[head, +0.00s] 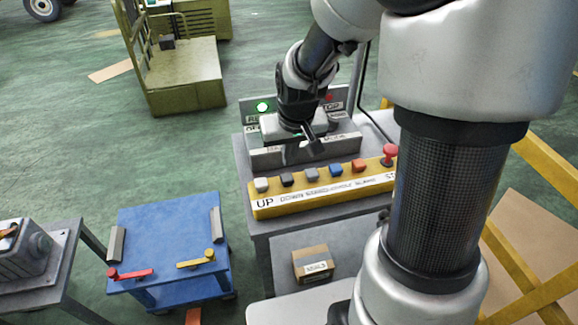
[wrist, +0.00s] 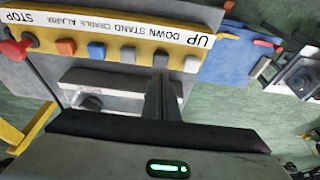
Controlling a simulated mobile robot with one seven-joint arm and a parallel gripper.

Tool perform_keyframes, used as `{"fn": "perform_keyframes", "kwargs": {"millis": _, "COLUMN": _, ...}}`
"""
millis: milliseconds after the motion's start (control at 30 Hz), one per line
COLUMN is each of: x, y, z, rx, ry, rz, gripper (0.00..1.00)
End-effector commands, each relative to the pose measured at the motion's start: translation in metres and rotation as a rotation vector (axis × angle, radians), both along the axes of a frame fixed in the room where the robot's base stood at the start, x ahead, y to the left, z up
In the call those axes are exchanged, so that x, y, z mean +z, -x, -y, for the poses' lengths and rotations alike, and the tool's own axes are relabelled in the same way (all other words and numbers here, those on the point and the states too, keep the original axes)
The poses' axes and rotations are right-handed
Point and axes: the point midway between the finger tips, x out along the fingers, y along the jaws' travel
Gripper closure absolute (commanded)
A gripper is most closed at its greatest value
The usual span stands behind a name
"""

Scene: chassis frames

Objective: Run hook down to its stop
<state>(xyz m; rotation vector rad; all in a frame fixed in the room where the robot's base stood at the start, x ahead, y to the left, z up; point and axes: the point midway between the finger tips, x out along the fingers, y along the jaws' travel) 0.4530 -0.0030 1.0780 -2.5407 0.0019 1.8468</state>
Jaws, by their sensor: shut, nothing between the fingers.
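A yellow control box (head: 325,193) sits on a grey stand, with its label strip reading UP, DOWN, STAND, CRADLE, ALARM and STOP. From left to right in the head view are a white button (head: 262,185), a dark button (head: 286,180), a grey, a blue (head: 335,170) and an orange one, then a red mushroom knob (head: 390,153). My gripper (head: 318,150) is shut and empty above the box's back side. In the wrist view my fingertips (wrist: 161,78) overlap the dark button's place near DOWN; contact cannot be told. No hook is identifiable.
Behind the box a panel carries a lit green lamp (head: 263,107) and a red lamp (head: 328,98). A grey ledge (head: 270,156) lies between panel and box. A blue cart (head: 165,235) stands at left, and a small cardboard box (head: 312,264) lies below.

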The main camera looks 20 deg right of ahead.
Motion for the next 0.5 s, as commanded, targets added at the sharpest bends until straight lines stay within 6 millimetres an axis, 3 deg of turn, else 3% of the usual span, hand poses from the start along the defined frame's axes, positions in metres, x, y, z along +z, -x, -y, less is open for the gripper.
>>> {"fn": "perform_keyframes", "kwargs": {"millis": 33, "x": 0.013, "y": 0.002, "z": 0.000, "rx": 0.000, "ry": 0.000, "rz": 0.007, "gripper": 1.00}}
{"fn": "perform_keyframes", "kwargs": {"millis": 200, "x": 0.043, "y": 0.011, "z": 0.000, "rx": 0.002, "ry": 0.001, "rz": 0.006, "gripper": 1.00}}
{"fn": "perform_keyframes", "kwargs": {"millis": 500, "x": 0.061, "y": 0.017, "z": 0.000, "rx": 0.002, "ry": 0.001, "rz": 0.004, "gripper": 1.00}}
